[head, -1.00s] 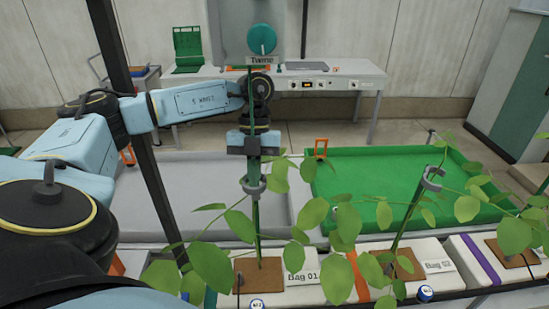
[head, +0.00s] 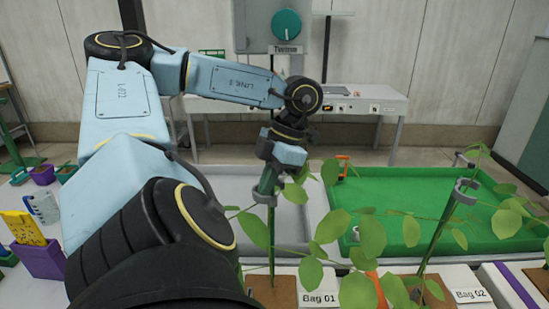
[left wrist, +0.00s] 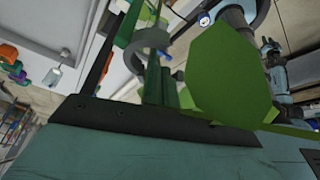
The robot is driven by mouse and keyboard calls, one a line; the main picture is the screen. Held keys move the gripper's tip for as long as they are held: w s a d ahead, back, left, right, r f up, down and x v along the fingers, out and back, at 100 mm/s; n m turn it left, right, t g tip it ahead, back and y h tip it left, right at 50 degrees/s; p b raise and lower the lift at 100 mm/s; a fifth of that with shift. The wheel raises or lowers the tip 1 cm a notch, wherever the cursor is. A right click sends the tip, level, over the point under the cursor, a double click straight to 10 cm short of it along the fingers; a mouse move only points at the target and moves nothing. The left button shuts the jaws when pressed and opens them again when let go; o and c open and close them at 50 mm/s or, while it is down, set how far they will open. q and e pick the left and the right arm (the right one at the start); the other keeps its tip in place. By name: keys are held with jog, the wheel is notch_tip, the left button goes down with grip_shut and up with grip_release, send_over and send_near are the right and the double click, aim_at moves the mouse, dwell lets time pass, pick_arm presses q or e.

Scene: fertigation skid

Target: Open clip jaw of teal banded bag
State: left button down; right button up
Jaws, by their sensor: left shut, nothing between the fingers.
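Bag 01 (head: 312,299) is white with a brown square patch at the lower edge of the head view. A green stem (head: 272,235) rises from it. A grey ring-like clip (head: 264,197) sits around the stem; it also shows in the left wrist view (left wrist: 148,41), close to my gripper. I cannot tell whether its jaw is open. My left gripper (head: 267,183) is tilted, just above the clip, shut and empty. Touching or apart, I cannot tell. No teal band shows now; my arm and leaves cover part of the bag row. My right gripper is not seen.
Leaves (head: 372,237) crowd the space right of the clip. Bag 02 (head: 470,292) has its own stem and grey clip (head: 466,191). A green tray (head: 410,190) lies behind. A workbench (head: 370,98) stands at the back, a purple bin (head: 40,260) at left.

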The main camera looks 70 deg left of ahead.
pick_arm(q)
jog(key=shift+s+m+y+b, duration=0.15)
jog(key=shift+m+y+b, duration=0.2)
jog(key=shift+m, duration=0.55)
jog(key=shift+a, duration=0.1)
jog(key=shift+a+r, duration=0.1)
jog(key=shift+a, duration=0.4)
jog(key=shift+r, duration=0.1)
jog(key=shift+w, duration=0.2)
